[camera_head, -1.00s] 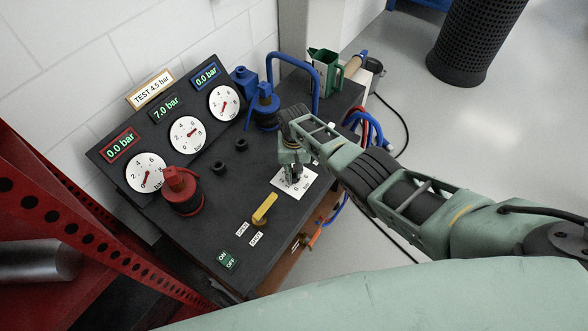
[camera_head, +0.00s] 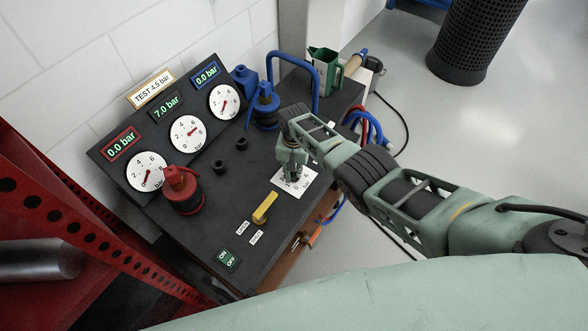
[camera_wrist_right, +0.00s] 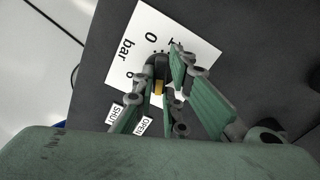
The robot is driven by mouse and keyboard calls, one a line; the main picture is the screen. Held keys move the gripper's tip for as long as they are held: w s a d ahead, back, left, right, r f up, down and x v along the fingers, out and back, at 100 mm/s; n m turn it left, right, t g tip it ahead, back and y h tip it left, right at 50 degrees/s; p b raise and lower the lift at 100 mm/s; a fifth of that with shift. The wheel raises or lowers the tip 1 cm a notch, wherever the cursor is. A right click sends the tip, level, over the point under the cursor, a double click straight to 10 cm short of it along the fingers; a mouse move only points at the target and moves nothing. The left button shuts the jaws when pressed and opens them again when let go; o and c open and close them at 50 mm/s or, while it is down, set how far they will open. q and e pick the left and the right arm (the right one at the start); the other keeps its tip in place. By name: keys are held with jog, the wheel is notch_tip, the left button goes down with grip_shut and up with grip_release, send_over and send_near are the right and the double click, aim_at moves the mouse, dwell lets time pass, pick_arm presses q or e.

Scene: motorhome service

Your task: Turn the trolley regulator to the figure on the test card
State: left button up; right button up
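The test card (camera_head: 150,89) stands above the gauges and reads TEST 4.5 bar. The trolley regulator is a dark knob with a yellow mark (camera_wrist_right: 158,86) on a white scale plate (camera_head: 300,187) marked in bar. The plate also fills the top of the right wrist view (camera_wrist_right: 133,35). My right gripper (camera_head: 291,178) points down over the plate. In the wrist view its fingers (camera_wrist_right: 163,75) are on both sides of the knob; whether they press on it is unclear. The fingers hide much of the knob and its setting. My left gripper is not in view.
The red display (camera_head: 121,145) reads 0.0 bar, the middle one (camera_head: 167,106) 7.0 bar, the blue one (camera_head: 206,76) 0.0 bar. A red coupling (camera_head: 182,190), a blue coupling (camera_head: 265,105) and a yellow lever (camera_head: 264,207) stand up from the panel near my gripper.

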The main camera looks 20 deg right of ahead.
jog(key=o, duration=0.5)
jog(key=shift+c, duration=0.2)
jog(key=shift+r, duration=0.1)
notch_tip(320, 180, up, 12)
dwell(0.4)
dwell(0.4)
